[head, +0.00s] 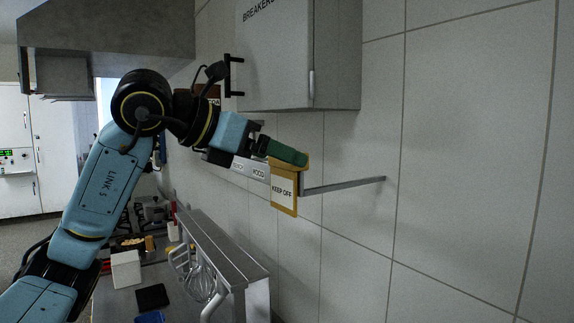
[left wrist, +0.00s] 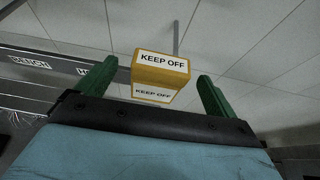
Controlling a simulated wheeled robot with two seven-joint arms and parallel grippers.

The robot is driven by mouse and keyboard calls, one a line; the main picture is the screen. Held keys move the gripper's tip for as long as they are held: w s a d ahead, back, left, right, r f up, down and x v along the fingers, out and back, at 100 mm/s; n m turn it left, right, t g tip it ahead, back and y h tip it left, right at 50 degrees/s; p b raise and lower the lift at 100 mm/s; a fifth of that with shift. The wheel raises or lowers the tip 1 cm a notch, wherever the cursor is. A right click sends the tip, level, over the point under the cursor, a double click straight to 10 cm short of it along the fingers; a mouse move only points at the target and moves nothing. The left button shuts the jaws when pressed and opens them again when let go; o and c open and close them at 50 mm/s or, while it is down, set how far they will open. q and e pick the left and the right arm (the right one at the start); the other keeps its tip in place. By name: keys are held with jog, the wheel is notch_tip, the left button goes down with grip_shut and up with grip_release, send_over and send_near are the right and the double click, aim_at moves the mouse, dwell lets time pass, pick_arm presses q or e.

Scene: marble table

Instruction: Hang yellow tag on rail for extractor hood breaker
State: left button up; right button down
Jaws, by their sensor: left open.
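The yellow tag (head: 284,208) reads KEEP OFF and sits upright at the near end of the metal rail (head: 345,185) in the head view. Its top lies behind my gripper's green finger, so I cannot tell how it rests on the rail. The labelled front strip (head: 238,167) of the rail shows HOOD just left of the tag. My left gripper (head: 285,155) is open at the top of the tag. In the left wrist view the tag (left wrist: 160,66) stands between the two spread green fingers, with gaps on both sides. My right gripper is not in view.
A grey breakers cabinet (head: 275,55) hangs on the tiled wall above the rail. Below are a steel counter rack (head: 222,255) with a hanging whisk (head: 199,283) and a white container (head: 126,270). The wall area to the right is clear.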

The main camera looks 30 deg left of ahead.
pick_arm(q)
jog(key=p+x, duration=0.2)
jog(key=x, duration=0.3)
jog(key=shift+w+d, duration=0.15)
jog(key=shift+d, duration=0.05)
jog(key=c, duration=1)
jog(key=shift+c, duration=0.2)
jog(key=shift+r, duration=1.55)
jog(key=shift+s+a+r+b, duration=0.2)
jog(key=shift+s+r+b, duration=0.1)
jog(key=shift+b, duration=0.1)
jog(key=s+a+b, duration=0.2)
jog(key=s+a, duration=0.1)
jog(key=s, duration=0.5)
jog(key=s+a+b, duration=0.3)
jog(key=s, duration=0.5)
jog(key=shift+a+b, duration=0.3)
jog(key=shift+b, duration=0.05)
